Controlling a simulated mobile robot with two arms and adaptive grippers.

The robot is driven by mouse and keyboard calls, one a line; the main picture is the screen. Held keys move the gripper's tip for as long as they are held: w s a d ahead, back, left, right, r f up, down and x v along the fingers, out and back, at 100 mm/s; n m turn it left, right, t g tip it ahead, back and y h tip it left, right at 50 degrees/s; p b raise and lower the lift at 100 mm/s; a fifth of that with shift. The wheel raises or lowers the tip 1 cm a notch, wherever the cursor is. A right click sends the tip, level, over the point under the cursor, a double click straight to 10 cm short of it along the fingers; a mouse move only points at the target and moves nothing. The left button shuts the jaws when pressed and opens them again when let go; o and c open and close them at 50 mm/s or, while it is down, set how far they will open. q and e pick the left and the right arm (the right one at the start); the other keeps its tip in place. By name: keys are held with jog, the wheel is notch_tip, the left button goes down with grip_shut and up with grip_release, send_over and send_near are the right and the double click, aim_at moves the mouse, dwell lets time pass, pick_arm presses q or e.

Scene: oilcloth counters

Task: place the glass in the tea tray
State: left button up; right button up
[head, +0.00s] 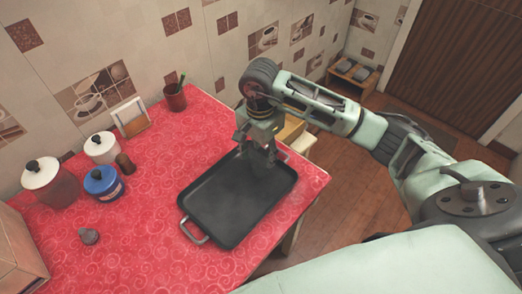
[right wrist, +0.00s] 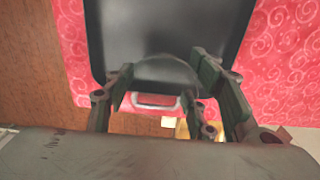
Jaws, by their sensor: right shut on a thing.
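The dark tea tray (head: 222,212) lies on the red counter near its right edge, with a metal handle at its near left end. It also fills the upper middle of the right wrist view (right wrist: 135,30). My right gripper (head: 264,160) is over the far part of the tray. In the right wrist view its fingers (right wrist: 163,88) are closed around a clear, dark-looking glass (right wrist: 165,70). The glass is hard to make out in the head view, mostly hidden by the gripper. I cannot tell whether its base touches the tray. My left gripper is not in view.
The red counter (head: 150,200) holds two white-lidded jars (head: 42,175) (head: 102,148), a blue pot (head: 102,184), a brown cup (head: 175,98) and a small grey lump (head: 89,236). A wooden stool (head: 352,72) stands on the floor. The tray's near part is empty.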

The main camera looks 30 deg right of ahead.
jog(key=shift+f, duration=0.1)
jog(key=o, duration=0.9)
jog(key=shift+f, duration=0.1)
jog(key=shift+c, duration=0.2)
jog(key=o, duration=0.5)
jog(key=shift+c, duration=0.2)
jog(key=shift+r, duration=0.25)
notch_tip(320, 180, up, 12)
jog(key=b, duration=0.1)
